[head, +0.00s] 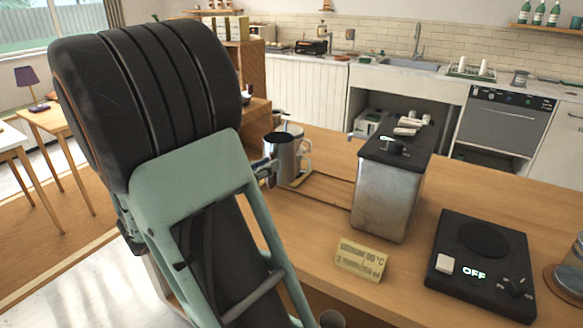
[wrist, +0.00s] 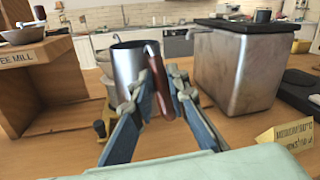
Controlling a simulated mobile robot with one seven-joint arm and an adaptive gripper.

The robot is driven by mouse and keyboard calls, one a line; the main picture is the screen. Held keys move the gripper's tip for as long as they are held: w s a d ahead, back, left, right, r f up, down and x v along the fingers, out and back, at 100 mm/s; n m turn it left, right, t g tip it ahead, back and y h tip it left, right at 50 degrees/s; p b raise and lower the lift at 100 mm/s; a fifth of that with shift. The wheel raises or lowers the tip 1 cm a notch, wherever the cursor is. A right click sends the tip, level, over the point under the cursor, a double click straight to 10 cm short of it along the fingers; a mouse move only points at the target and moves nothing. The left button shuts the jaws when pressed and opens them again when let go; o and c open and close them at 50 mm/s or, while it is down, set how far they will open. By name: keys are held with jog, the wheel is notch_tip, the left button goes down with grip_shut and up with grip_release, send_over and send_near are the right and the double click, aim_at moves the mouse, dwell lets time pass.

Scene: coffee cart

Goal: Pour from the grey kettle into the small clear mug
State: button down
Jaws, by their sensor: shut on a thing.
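The grey kettle (head: 282,157) is a metal cylinder, open at the top, and looks about upright in the head view. In the wrist view the kettle (wrist: 127,66) stands straight ahead, with its brown handle (wrist: 158,82) towards me. My gripper (wrist: 160,92) has its fingers on either side of this handle and is shut on it. In the head view my gripper (head: 267,170) is mostly behind my arm. A small clear mug (head: 304,163) shows just behind the kettle, largely hidden by it. I cannot tell the mug's contents or whether the kettle's base touches anything.
A metal box-shaped machine (head: 385,195) with a black top stands to the right. A black hot plate (head: 480,262) reading OFF and a small yellow sign (head: 361,259) are nearer. A wooden mill stand (wrist: 50,75) is at the left.

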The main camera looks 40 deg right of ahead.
jog(key=shift+r, duration=0.1)
jog(key=shift+r+p, duration=2.45)
jog(key=shift+p, duration=0.15)
